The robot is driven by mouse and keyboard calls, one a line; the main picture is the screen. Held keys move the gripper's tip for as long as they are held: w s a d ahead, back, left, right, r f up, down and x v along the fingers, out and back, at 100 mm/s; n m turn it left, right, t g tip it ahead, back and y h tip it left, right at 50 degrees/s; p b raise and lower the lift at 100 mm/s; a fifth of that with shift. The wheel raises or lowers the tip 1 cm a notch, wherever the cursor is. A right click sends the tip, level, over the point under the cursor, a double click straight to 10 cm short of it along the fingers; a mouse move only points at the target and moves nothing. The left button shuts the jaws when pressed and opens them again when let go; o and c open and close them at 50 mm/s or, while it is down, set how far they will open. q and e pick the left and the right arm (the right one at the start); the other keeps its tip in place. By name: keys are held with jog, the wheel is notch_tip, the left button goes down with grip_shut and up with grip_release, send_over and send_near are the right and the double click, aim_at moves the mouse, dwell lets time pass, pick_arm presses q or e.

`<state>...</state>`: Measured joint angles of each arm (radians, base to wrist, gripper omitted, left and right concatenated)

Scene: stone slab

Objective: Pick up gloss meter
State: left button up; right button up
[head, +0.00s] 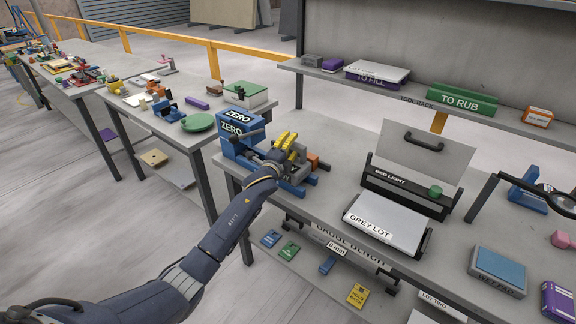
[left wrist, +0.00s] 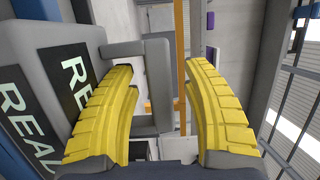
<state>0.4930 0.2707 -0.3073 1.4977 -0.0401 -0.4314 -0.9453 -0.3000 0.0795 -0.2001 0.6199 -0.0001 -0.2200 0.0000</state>
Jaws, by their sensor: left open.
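My left gripper (head: 290,140) has yellow ribbed fingers and is open over the blue stand on the bench. In the left wrist view, the fingers (left wrist: 160,80) stand apart on either side of a grey upright handle (left wrist: 158,85). The handle joins a grey body at the left, which looks like the gloss meter; black "READ" labels (left wrist: 75,80) show beside it. I cannot tell whether a finger touches the handle. In the head view my gripper hides most of this. My right gripper is not in view.
A blue stand with "ZERO" labels (head: 237,120) is just left of my gripper; an orange block (head: 313,160) is right of it. A shelf (head: 400,95) runs behind.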

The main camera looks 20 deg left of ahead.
pick_arm(q)
jog(key=shift+c, duration=0.4)
grip_shut()
jog(key=shift+r, duration=0.2)
